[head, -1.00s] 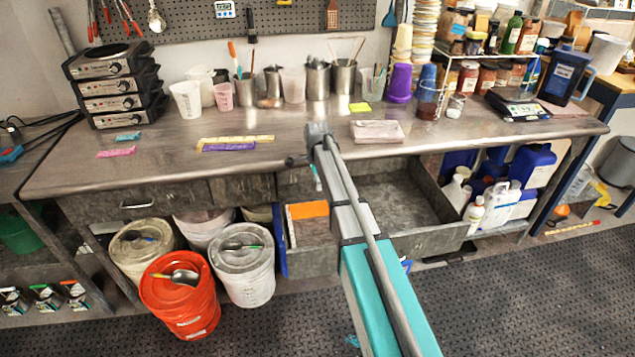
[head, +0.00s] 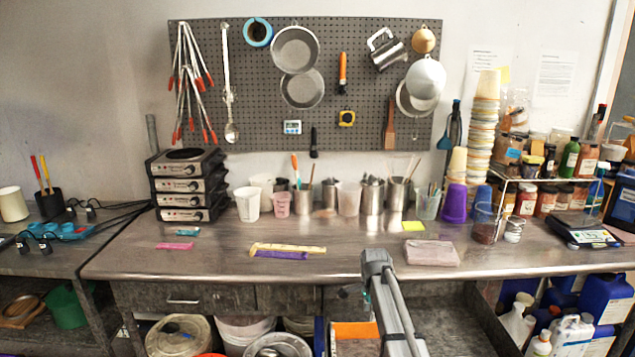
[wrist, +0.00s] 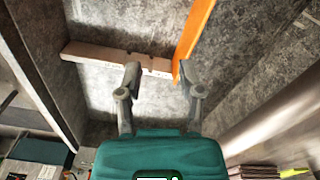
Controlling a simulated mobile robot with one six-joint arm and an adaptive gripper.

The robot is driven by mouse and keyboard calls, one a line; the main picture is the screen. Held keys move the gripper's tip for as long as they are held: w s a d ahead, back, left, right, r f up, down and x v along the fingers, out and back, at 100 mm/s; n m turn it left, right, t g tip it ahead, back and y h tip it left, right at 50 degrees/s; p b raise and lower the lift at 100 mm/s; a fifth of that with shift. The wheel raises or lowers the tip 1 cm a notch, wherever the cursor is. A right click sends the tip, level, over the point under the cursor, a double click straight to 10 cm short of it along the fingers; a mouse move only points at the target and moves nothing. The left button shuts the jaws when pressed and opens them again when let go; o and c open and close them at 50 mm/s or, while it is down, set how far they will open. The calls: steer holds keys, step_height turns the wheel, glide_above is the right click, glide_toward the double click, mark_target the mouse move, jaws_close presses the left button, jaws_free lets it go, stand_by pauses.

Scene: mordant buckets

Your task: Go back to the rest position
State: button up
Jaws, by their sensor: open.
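My gripper (wrist: 159,80) is open in the wrist view, with its two grey fingers apart and nothing between them. It faces a grey, stained drawer interior (wrist: 125,100). A pale wooden strip (wrist: 95,54) and an orange strip (wrist: 194,38) lie beyond the fingertips. How far they are from the fingers I cannot tell. In the head view my arm rises in front of the bench, and the gripper itself is hidden. The orange piece (head: 355,330) also shows there, in the open drawer below the bench top.
The steel bench (head: 340,262) carries stacked hot plates (head: 187,186), cups, jars and a scale (head: 585,232). A pinkish block (head: 431,252) and purple strip (head: 281,255) lie near its front. Lidded buckets (head: 178,335) stand below. The bench's front left is mostly clear.

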steer(key=s+r+n+p, duration=0.2)
steer(key=s+n, duration=0.5)
steer(key=s, duration=0.4)
steer(key=s+r+n+p, duration=0.3)
steer(key=s+n, duration=0.4)
steer(key=s, duration=0.5)
steer(key=shift+s+d+r+n, duration=0.2)
steer(key=shift+s+d+n, duration=0.1)
